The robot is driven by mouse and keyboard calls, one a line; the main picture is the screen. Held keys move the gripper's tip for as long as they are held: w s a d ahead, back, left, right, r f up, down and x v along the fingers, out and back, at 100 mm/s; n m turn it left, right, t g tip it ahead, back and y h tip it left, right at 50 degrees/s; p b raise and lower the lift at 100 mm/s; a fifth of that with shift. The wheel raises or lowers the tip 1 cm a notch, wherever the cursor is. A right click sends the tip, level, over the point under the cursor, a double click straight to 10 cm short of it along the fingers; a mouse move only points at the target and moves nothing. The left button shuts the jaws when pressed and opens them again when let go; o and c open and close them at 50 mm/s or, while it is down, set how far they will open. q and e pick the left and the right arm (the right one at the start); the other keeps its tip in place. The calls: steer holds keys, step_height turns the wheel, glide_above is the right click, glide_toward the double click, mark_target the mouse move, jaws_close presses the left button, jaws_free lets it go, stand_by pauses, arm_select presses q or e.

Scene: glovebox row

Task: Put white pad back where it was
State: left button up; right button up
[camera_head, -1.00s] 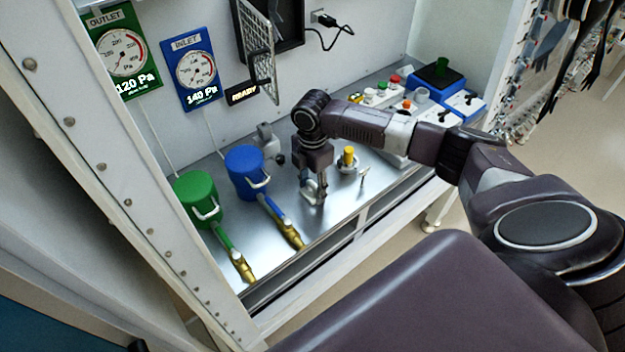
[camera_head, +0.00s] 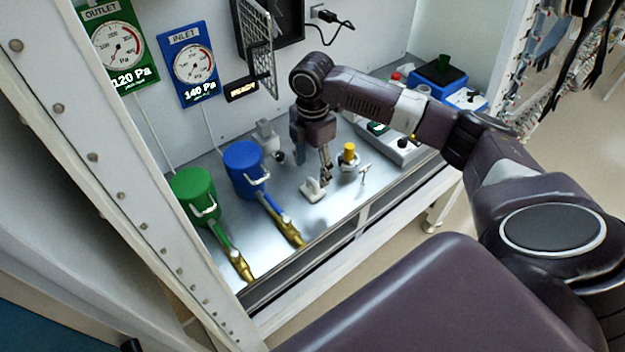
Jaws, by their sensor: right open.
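My right gripper (camera_head: 327,174) points down over the metal worktop, open and empty. A small whitish piece with a flat base and an upright part (camera_head: 313,190) stands on the worktop just left of and below its fingertips. The gap between them looks small, and I cannot tell whether they touch. I cannot tell whether this piece is the white pad; no other clear pad shows. A black wall housing (camera_head: 290,28) has its mesh door (camera_head: 258,50) swung open. My left gripper is not in view.
A green canister (camera_head: 193,190) and a blue canister (camera_head: 243,165) with brass-ended pipes stand at left. A yellow-topped fitting (camera_head: 348,155) is close right of the gripper. A control box (camera_head: 405,150) and a blue device (camera_head: 440,78) stand farther right. The front worktop has bare room.

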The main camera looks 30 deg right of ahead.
mark_target(312, 179)
step_height(312, 179, up, 5)
steer(key=shift+r+b, duration=0.15)
steer(key=shift+b, duration=0.35)
